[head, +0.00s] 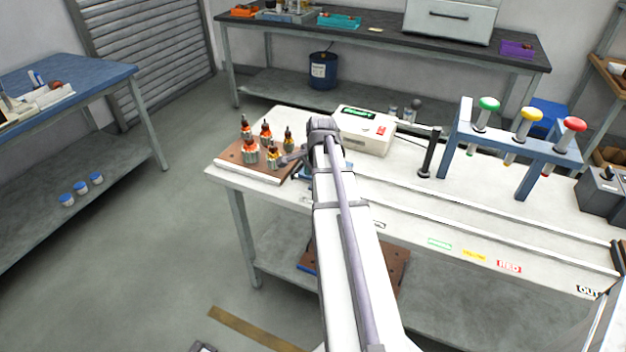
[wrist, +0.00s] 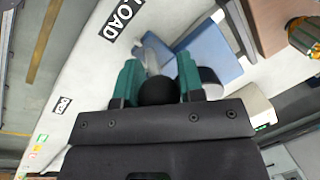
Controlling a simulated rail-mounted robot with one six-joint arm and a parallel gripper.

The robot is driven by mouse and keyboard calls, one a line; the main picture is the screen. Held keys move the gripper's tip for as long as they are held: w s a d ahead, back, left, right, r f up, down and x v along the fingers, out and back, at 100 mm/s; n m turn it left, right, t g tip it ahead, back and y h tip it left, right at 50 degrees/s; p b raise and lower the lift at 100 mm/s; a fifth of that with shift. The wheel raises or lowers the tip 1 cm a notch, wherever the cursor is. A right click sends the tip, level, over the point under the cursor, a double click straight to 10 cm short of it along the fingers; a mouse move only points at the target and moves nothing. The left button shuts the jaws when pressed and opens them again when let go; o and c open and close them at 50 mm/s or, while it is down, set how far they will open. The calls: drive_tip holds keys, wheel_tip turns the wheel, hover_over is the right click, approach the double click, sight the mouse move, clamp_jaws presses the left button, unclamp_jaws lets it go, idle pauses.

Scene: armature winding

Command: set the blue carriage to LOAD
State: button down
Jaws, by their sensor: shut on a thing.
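The blue carriage (wrist: 212,52) shows in the wrist view beside the LOAD label (wrist: 122,18) on the pale bench top. In the head view only a blue bit of the carriage (head: 309,173) shows, at the left end of the rails and mostly behind my arm. My gripper (wrist: 158,78) has its green fingers on either side of a black ball knob (wrist: 157,93) and is shut on it. The knob seems to belong to the carriage; its joint is partly hidden. In the head view my arm hides the fingers.
A brown board (head: 232,156) with several armatures stands just left of the carriage. A pale box (head: 365,132) and a black post (head: 429,155) stand behind the rails. A blue frame (head: 457,127) with green, yellow and red knobs is at right. The rails run clear toward the right.

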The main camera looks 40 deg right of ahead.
drive_tip(key=shift+w+r, duration=0.1)
drive_tip(key=shift+w, duration=0.1)
drive_tip(key=c, duration=0.8)
unclamp_jaws()
drive_tip(key=shift+o, duration=0.2)
drive_tip(key=r+p, duration=0.3)
drive_tip(key=s+r+p, duration=0.1)
drive_tip(key=r+p, duration=0.3)
drive_tip(key=s+r+p, duration=0.1)
drive_tip(key=r+p, duration=0.2)
drive_tip(key=p, duration=0.1)
drive_tip(key=shift+a+r, duration=0.2)
drive_tip(key=shift+r, duration=0.2)
drive_tip(key=shift+f, duration=0.1)
